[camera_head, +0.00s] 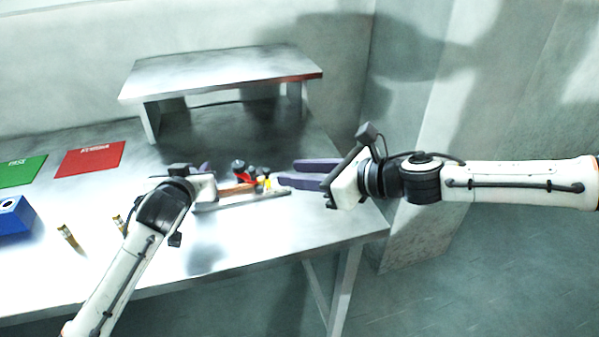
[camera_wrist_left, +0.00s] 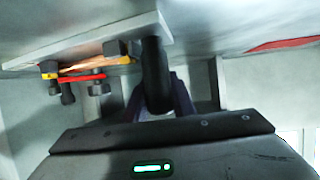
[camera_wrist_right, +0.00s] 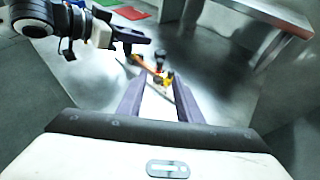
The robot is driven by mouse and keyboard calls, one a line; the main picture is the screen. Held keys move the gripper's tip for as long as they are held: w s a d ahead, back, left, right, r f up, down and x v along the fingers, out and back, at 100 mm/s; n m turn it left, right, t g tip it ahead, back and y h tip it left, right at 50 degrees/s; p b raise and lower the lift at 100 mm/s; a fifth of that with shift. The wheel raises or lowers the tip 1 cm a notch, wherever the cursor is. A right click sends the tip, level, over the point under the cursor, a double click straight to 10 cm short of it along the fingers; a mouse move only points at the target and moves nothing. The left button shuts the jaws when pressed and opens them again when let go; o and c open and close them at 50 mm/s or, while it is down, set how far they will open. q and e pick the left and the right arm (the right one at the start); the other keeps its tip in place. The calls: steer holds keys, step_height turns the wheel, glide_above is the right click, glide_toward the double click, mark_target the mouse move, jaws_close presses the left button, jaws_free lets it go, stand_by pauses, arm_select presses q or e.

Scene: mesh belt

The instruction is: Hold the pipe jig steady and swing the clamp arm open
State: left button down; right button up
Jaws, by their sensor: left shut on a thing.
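The pipe jig has a flat grey base plate (camera_head: 245,200) near the table's right front edge. On it are a copper-coloured pipe (camera_head: 238,186), black knobs and a yellow part (camera_head: 267,183). The red clamp arm (camera_wrist_left: 82,77) shows best in the left wrist view, lying alongside the pipe. My left gripper (camera_head: 205,175) is at the jig's left end, shut on a dark upright cylinder (camera_wrist_left: 155,72) of the jig. My right gripper (camera_head: 288,171) is open and empty, its purple fingers pointing left at the jig's right end. Contact there cannot be told.
A metal riser shelf (camera_head: 220,72) stands behind the jig. A red mat (camera_head: 90,158), a green mat (camera_head: 20,172) and a blue block with a hole (camera_head: 10,215) are at the left. Small brass-coloured pieces (camera_head: 68,237) stand near the left arm. The table's front right is clear.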

steer(key=shift+c, duration=0.4)
steer(key=c, duration=0.4)
steer(key=w+a+r+m+t, duration=0.1)
steer(key=w+m, duration=0.1)
steer(key=m, duration=0.1)
steer(key=w+a+r+m+t+h, duration=0.1)
steer(key=a+r+m, duration=0.1)
steer(key=m, duration=0.1)
steer(key=w+a+r+m+t, duration=0.1)
steer(key=w+m, duration=0.1)
steer(key=m, duration=0.1)
steer(key=shift+w+a+r+h, duration=0.25)
steer(key=shift+w+h, duration=0.05)
steer(key=shift+h, duration=0.1)
jaws_close()
steer(key=r+m+h, duration=0.2)
steer(key=m+h, duration=0.5)
steer(key=m, duration=1.4)
glide_above(248, 180)
steer(key=s+d, duration=0.2)
steer(key=s, duration=0.1)
steer(key=s+a+f+m+g+h, duration=0.2)
steer(key=s+f+m+g, duration=0.1)
steer(key=s+m, duration=0.35)
steer(key=shift+m, duration=0.35)
steer(key=x, duration=0.9)
steer(key=shift+w+r, duration=0.1)
steer(key=shift+w, duration=0.05)
